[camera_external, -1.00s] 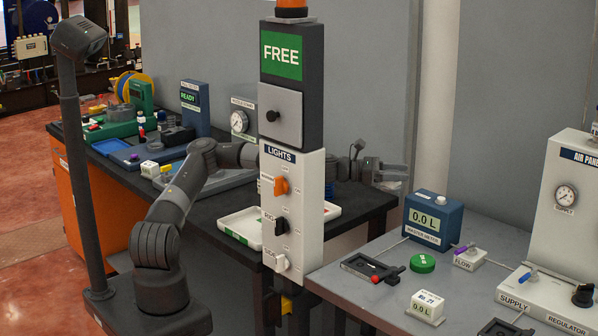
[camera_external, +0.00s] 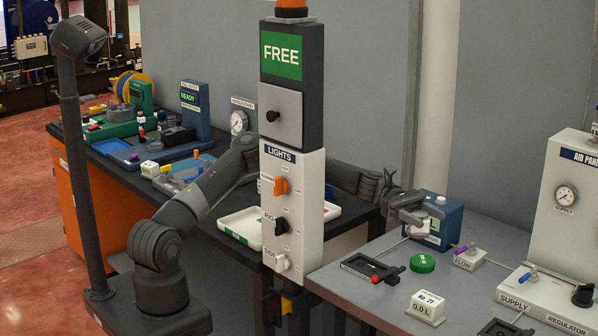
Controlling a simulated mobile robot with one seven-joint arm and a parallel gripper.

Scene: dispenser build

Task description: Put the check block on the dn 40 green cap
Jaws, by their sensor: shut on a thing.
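A round green cap (camera_external: 422,263) lies on the grey table, just right of a black fixture with a red knob; its size marking is not readable. My gripper (camera_external: 428,214) is above and behind the cap, in front of the blue water meter. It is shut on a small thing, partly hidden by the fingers. A pale patch at the fingertips overlaps the meter's display, so I cannot tell its outline or be sure that it is the check block. The cap's top is bare, and my gripper is apart from it.
The water meter (camera_external: 450,222) stands behind the cap. The flow valve (camera_external: 470,257) is to its right and the white No. 21 counter block (camera_external: 427,306) in front. The black fixture (camera_external: 368,269) is on its left. The tall lights post (camera_external: 292,205) hides part of my arm.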

